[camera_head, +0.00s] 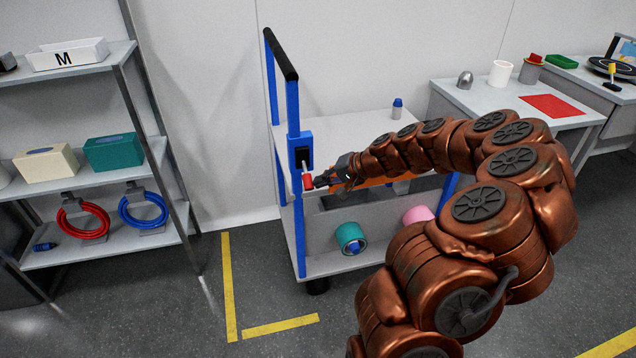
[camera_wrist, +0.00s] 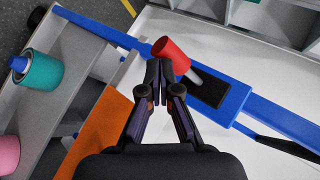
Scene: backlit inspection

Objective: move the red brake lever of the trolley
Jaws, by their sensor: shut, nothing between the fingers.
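The brake lever has a red grip (camera_head: 308,181) on a short metal rod. It stands out from a blue housing with a black slot plate (camera_head: 303,155) on the trolley's blue upright. In the wrist view the red grip (camera_wrist: 171,54) lies just beyond and slightly right of my fingertips, with the rod running to the black plate (camera_wrist: 211,88). My gripper (camera_head: 322,182) is right of the grip, its fingers closed together and empty. In the wrist view the fingertips (camera_wrist: 159,75) are very close to the grip; I cannot tell whether they touch it.
The trolley (camera_head: 345,130) carries a blue-capped bottle (camera_head: 397,108) on top and teal (camera_head: 351,238) and pink (camera_head: 418,214) rolls below. A shelf rack (camera_head: 125,50) stands left, a side table (camera_head: 480,95) right. Yellow-taped floor (camera_head: 229,285) is clear between rack and trolley.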

